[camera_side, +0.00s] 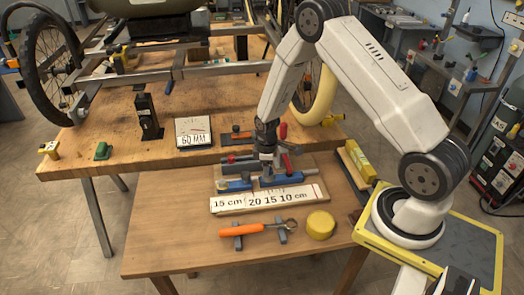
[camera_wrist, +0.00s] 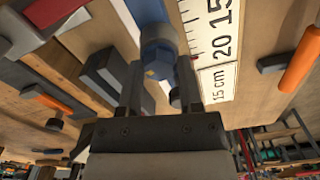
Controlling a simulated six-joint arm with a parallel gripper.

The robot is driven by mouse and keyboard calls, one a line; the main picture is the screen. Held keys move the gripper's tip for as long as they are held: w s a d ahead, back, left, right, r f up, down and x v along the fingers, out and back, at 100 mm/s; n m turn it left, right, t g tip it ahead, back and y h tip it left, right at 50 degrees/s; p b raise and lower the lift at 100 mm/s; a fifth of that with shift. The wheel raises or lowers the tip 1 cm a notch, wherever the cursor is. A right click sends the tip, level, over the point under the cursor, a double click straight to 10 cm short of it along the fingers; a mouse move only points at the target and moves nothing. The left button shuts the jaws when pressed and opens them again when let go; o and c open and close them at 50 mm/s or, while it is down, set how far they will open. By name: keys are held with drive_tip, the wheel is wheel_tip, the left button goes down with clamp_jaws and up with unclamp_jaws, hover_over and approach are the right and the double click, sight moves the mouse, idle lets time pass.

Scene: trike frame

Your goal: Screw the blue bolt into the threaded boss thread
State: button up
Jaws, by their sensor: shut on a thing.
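In the wrist view the blue bolt (camera_wrist: 158,62) shows its hex head between the two fingers of my gripper (camera_wrist: 160,82), which is shut on it. A blue bar (camera_wrist: 148,10) lies just beyond the head. In the side view my gripper (camera_side: 266,155) points down over the blue fixture (camera_side: 237,184) on the front bench. The bolt cannot be told apart from the blue fixture there. The threaded boss and the bolt's shank are hidden, so I cannot tell whether the thread is engaged.
A white scale plate (camera_side: 228,204) lies in front of the fixture. Nearer are an orange-handled tool (camera_side: 245,229) on two rests and a yellow round block (camera_side: 320,225). Red-handled clamps (camera_side: 287,163) stand close to my gripper. The front left of the bench is clear.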

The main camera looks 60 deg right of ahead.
drive_tip(key=shift+m, duration=0.9)
drive_tip(key=shift+m, duration=0.8)
drive_tip(key=o, duration=0.7)
drive_tip(key=shift+n, duration=0.9)
